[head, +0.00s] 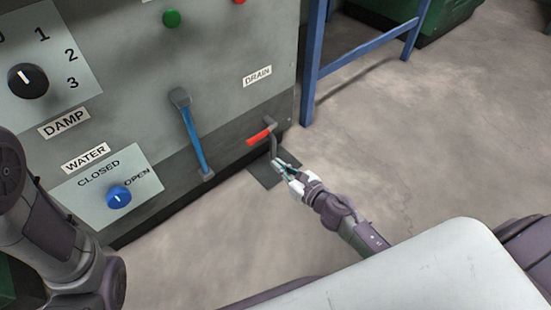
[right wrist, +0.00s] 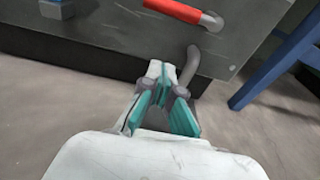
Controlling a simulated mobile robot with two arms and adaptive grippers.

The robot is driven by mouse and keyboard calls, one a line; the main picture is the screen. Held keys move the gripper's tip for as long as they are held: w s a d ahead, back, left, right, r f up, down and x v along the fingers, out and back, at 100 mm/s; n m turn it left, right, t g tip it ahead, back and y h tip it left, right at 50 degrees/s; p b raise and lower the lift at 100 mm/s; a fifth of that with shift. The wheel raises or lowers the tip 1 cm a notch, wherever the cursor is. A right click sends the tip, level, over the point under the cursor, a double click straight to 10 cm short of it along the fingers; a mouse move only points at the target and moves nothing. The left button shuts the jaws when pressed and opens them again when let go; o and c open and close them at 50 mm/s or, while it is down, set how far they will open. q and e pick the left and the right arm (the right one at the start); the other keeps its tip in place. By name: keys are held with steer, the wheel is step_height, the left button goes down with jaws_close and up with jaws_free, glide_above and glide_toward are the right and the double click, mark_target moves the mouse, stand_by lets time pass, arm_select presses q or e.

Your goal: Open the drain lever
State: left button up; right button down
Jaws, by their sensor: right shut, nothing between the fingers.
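The drain lever (head: 259,137) has a red handle and sits low on the grey machine front, below the DRAIN label (head: 257,76). The handle points left from its grey pivot, tilted slightly down in the head view. It also shows at the top of the right wrist view (right wrist: 175,10). My right gripper (head: 281,166) is shut and empty, below and to the right of the handle and apart from it. In the right wrist view its fingers (right wrist: 165,85) lie close to a bent grey pipe (right wrist: 190,66); I cannot tell if they touch. My left gripper is out of view.
A blue bar handle (head: 193,138) is left of the lever, and a blue water knob (head: 118,197) farther left. A blue metal frame (head: 311,70) stands to the right. A dark floor patch (head: 264,176) lies under the pipe. The floor at right is open.

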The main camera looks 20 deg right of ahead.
steer(key=w+a+r+p, duration=0.2)
steer(key=w+r+p, duration=0.1)
steer(key=w, duration=0.4)
steer(key=shift+a, duration=0.25)
